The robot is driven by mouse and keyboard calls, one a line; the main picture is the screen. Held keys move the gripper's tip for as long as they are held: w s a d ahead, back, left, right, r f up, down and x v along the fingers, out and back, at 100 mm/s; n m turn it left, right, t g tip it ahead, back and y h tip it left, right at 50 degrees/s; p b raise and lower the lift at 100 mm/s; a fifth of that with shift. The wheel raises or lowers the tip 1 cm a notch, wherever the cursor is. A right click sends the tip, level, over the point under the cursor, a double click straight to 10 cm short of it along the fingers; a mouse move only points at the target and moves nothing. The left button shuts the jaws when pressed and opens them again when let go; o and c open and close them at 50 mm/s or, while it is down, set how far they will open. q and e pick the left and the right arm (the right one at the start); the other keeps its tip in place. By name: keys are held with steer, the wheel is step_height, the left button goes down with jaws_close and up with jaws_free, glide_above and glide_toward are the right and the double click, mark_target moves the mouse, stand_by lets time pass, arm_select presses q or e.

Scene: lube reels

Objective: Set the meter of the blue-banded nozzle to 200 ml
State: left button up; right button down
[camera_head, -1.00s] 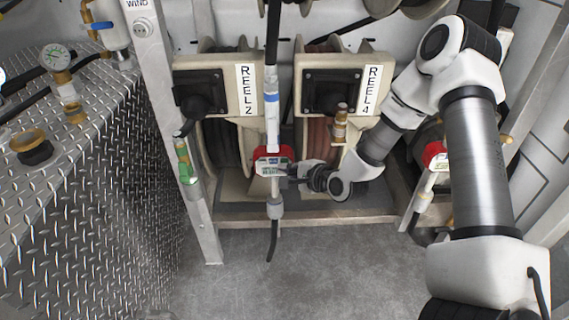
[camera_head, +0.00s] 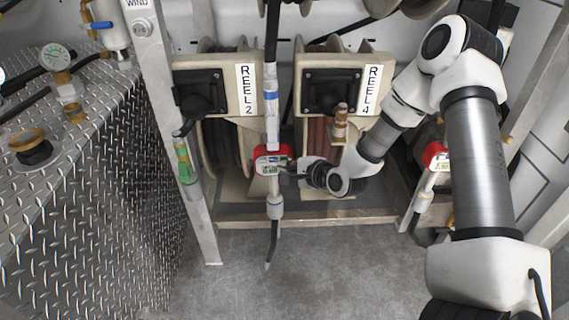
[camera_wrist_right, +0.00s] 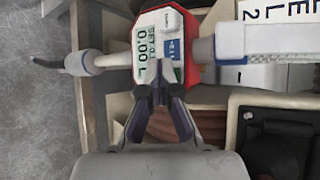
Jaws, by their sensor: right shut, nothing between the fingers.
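The blue-banded nozzle hangs upright in front of the Reel 2 side, with a blue band (camera_head: 270,86) on its upper part. Its red meter (camera_head: 272,158) has a small display. In the right wrist view the meter (camera_wrist_right: 148,42) lies sideways; its display shows "SET" and 0.00 L, with a blue button area beside it. My right gripper (camera_head: 289,169) is at the right side of the meter. In the wrist view the shut, empty fingertips (camera_wrist_right: 160,72) are at the lower edge of the meter's face, over it; I cannot tell whether they touch. The left gripper is not in view.
Reel 2 (camera_head: 218,90) and Reel 4 (camera_head: 338,88) stand behind. Another red-metered nozzle (camera_head: 435,157) is at the right. A metal post (camera_head: 180,130) and diamond-plate tank top (camera_head: 100,190) are at the left. The floor (camera_head: 330,270) in front is clear.

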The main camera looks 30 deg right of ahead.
stand_by(0.3)
steer(key=shift+s+a, duration=0.6)
steer(key=shift+s, duration=0.35)
steer(key=shift+s, duration=0.2)
steer(key=shift+w+d, duration=0.1)
steer(key=shift+w+d, duration=0.2)
steer(key=shift+w, duration=0.1)
